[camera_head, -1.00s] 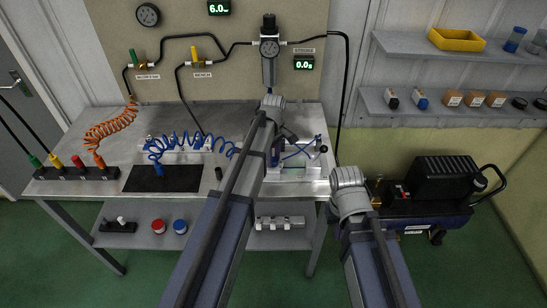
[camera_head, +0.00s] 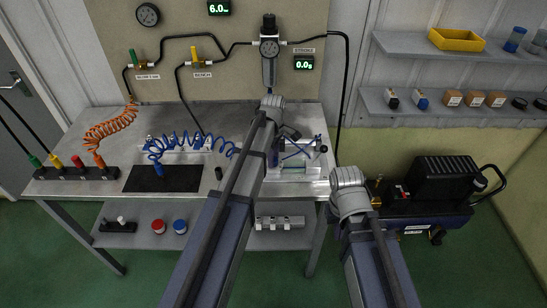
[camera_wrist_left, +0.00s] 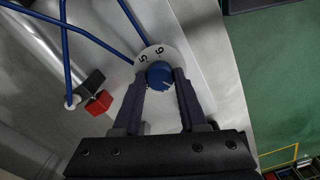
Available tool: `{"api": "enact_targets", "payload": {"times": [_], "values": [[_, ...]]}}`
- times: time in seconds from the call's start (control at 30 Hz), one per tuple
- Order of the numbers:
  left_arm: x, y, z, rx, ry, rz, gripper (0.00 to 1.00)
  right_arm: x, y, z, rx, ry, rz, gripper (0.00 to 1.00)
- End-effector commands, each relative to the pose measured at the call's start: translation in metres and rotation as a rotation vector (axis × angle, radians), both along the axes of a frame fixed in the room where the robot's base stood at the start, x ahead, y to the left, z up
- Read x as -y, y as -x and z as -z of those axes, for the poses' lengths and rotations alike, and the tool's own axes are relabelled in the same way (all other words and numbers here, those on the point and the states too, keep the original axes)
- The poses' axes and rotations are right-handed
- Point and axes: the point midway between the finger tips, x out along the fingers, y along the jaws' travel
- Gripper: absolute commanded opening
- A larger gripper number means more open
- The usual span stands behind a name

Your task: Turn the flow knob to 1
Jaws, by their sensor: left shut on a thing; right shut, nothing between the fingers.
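The blue flow knob (camera_wrist_left: 159,74) sits in the left wrist view between the fingertips of my left gripper (camera_wrist_left: 161,83), which is shut on it. A pale dial plate (camera_wrist_left: 145,55) surrounds the knob, with the numerals 5 and 6 readable above it. The fingers cover the dial's sides, and the numeral 1 is not visible. A light mark shows on the knob's lower right, too small to read exactly. In the head view my left arm reaches the fixture (camera_head: 296,172) at the bench's right end. My right wrist is right of the bench; its fingers are hidden.
Blue tubes (camera_wrist_left: 84,28) and a red-and-black fitting (camera_wrist_left: 98,102) lie left of the knob. The stroke display (camera_head: 304,63) reads 0.0; another display (camera_head: 219,8) reads 6.0. A black compressor (camera_head: 443,182) stands right of the bench (camera_head: 110,130).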

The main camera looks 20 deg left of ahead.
Motion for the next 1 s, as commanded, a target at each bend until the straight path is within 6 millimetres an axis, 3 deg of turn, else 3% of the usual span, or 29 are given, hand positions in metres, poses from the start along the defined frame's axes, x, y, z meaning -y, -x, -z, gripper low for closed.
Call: {"api": "enact_targets", "payload": {"times": [0.03, 0.3, 0.67, 1.0], "values": [[0.0, 0.0, 0.0, 0.0, 0.0, -0.002, 0.44, 0.0, 0.0, 0.0, 0.0, 0.0, 0.0, 0.0], [0.0, 0.0, 0.0, 0.0, 0.0, -0.001, 0.72, 0.0, 0.0, 0.0, 0.0, 0.0, 0.0, 0.0], [0.0, 0.0, -0.004, 0.0, 0.0, 0.0, 0.72, 0.0, 0.0, -0.004, 0.0, 0.0, 0.0, 0.0], [0.0, 0.0, -0.039, 0.0, 0.0, 0.0, 0.72, 0.0, 0.0, -0.039, 0.0, 0.0, 0.0, 0.0]]}}
